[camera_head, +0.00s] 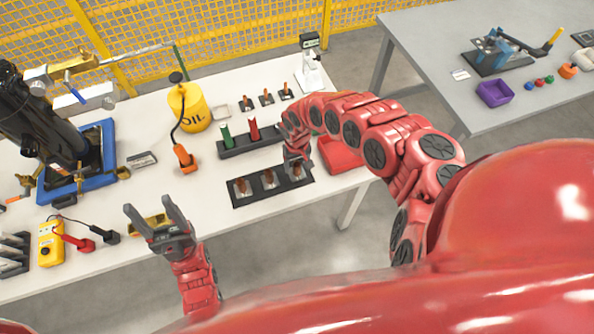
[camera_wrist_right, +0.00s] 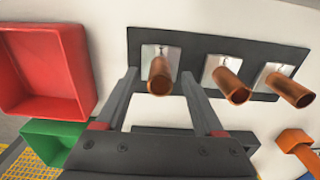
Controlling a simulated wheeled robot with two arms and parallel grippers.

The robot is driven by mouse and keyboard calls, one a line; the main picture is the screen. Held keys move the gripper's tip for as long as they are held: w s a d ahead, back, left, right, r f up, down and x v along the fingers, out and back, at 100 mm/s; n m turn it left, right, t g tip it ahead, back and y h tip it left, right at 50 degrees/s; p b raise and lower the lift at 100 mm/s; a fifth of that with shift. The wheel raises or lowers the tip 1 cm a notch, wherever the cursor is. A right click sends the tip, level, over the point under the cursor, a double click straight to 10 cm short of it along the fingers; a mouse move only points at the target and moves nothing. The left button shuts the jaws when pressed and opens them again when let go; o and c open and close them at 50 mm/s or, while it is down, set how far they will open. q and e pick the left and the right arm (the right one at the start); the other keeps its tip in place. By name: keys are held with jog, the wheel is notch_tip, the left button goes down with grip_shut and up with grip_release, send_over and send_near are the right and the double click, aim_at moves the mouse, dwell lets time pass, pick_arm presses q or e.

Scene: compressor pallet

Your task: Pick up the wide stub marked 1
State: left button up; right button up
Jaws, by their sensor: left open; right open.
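A dark board (camera_wrist_right: 138,40) holds three upright copper stubs on pale square plates. They are the left stub (camera_wrist_right: 160,76), the middle stub (camera_wrist_right: 233,85) and the right stub (camera_wrist_right: 290,89) in the right wrist view. No number is readable on them. The board also shows in the head view (camera_head: 243,201). My right gripper (camera_wrist_right: 159,82) is open and empty, its fingers on either side of the left stub, which is the rightmost stub in the head view. My left gripper (camera_head: 155,212) is open and empty over the front of the table.
Three smaller stubs (camera_head: 266,98) stand at the back. A dark rack (camera_head: 235,150) with green and red pieces lies behind the board. A yellow oil can (camera_head: 188,108) stands further left.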

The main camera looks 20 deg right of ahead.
jog(key=shift+c, duration=0.2)
grip_shut()
jog(key=shift+r, duration=0.15)
dwell(0.3)
